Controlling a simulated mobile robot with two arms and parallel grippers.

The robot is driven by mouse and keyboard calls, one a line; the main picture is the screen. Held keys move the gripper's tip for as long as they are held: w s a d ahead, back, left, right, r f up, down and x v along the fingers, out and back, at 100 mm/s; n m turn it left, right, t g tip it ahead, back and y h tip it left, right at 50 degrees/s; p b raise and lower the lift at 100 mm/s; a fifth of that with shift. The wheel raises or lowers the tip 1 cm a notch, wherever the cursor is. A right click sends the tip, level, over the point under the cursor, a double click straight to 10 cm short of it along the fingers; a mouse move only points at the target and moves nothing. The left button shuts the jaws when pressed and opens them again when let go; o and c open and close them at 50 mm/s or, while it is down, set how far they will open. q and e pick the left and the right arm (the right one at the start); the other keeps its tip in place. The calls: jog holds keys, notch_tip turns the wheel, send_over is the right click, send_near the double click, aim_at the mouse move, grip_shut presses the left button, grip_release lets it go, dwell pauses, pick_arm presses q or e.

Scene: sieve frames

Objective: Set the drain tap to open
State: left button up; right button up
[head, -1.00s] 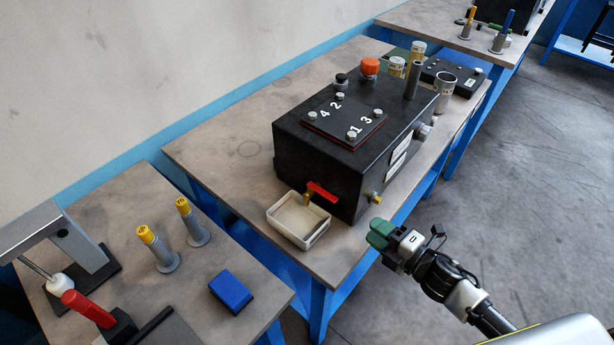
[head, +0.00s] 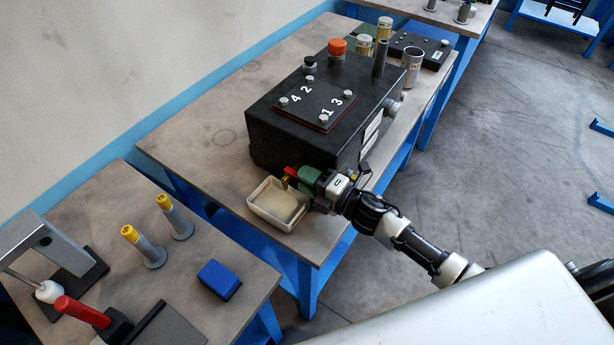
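The drain tap (head: 290,171) has a red lever on a brass body, low on the front face of the black box (head: 262,130). Only the lever's left end and a bit of brass show; my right gripper covers the rest. My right gripper (head: 305,179), with green fingers, is at the lever, over its right part. I cannot tell whether the fingers touch it or are closed on it. A cream tray (head: 262,207) sits under the tap. My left gripper is not in view.
The box top carries a numbered plate (head: 315,103) with several bolts, an orange cap (head: 337,47) and a black knob (head: 310,64). On the left bench stand two yellow-topped posts (head: 177,220), a blue block (head: 219,280) and a red-handled device (head: 82,313).

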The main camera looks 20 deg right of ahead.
jog(key=shift+w, duration=0.1)
grip_shut()
dwell(0.4)
